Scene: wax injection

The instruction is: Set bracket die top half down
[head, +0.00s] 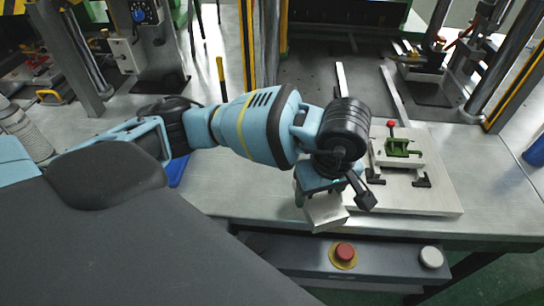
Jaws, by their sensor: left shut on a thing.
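My left gripper (338,193) hangs at the end of my blue and black left arm, near the front edge of the bench. It is shut on a silver metal block (325,212), which looks like the bracket die top half. The block is tilted and appears above the bench edge; its upper part is hidden by the gripper. To the right, a pale die block (402,161) sits on a light base plate (437,200), with a green bracket-shaped piece (400,147) on top. My right gripper is out of view.
A red-knobbed handle (391,125) rises behind the green piece, and black clamps (422,180) flank the die block. A control panel with a red button (345,251) is below the bench edge. Bare bench (240,195) lies left of the gripper.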

